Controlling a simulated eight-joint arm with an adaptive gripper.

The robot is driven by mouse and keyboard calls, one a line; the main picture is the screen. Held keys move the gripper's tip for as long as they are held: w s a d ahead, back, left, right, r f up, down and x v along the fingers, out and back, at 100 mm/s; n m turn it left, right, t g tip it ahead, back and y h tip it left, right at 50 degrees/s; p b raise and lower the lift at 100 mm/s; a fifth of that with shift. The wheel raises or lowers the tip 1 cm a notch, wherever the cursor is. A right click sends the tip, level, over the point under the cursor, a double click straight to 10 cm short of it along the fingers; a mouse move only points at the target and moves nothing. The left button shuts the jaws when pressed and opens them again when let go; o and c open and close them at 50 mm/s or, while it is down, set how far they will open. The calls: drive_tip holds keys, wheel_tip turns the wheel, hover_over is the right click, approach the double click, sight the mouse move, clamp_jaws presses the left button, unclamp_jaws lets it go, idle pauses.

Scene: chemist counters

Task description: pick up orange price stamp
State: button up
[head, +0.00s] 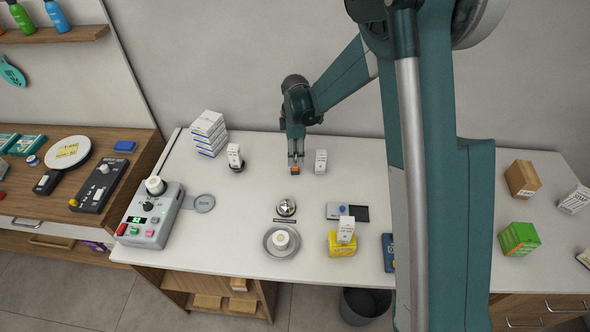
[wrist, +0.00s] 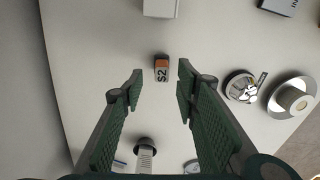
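The orange price stamp (head: 295,169) is a small block on the white counter, just below my gripper (head: 296,157) in the head view. The exact height of the fingertips over the stamp is hard to tell.
A small white box (head: 321,161) stands close right of my gripper. A bottle-like white item (head: 235,156) stands to the left. A silver bell (head: 286,207) and a round dish (head: 269,243) sit nearer the front. A grey control box (head: 151,216) stands at the left.

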sight(295, 167)
drive_tip(key=shift+f, duration=0.3)
drive_tip(key=shift+s+f, duration=0.15)
drive_tip(key=shift+f, duration=2.35)
clamp_jaws()
